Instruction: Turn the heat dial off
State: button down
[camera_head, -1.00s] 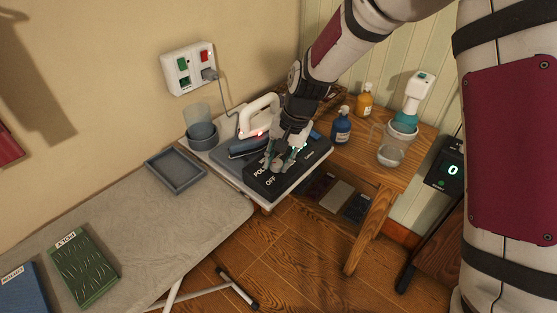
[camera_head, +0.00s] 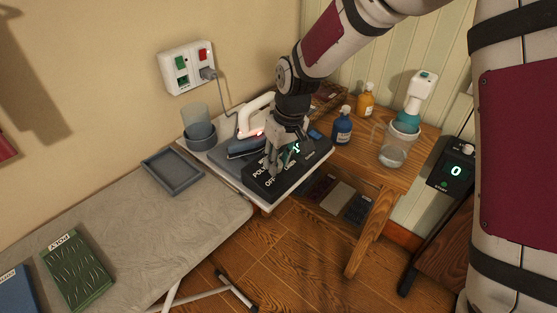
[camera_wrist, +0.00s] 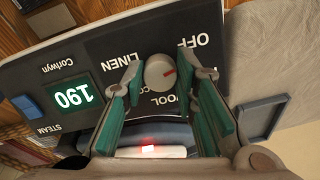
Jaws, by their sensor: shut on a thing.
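In the head view my gripper (camera_head: 282,160) reaches down onto the panel and hides the dial. The green display (camera_wrist: 72,96) appears upside down and seems to read 190. The iron (camera_head: 257,118), with a white handle, sits behind the panel with a red light lit.
A grey tray (camera_head: 174,172) and a cup (camera_head: 201,134) are left of the panel. A blue bottle (camera_head: 342,127), an orange bottle (camera_head: 365,101) and a glass jar (camera_head: 397,148) stand on the wooden table to its right. A wall socket (camera_head: 187,68) is behind.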

jog(key=shift+n, duration=1.5)
jog(key=c, duration=1.3)
grip_release()
notch_tip(320, 180, up, 12)
jog(key=s+d, duration=0.1)
jog(key=shift+s+d, duration=0.15)
jog(key=shift+d, duration=0.15)
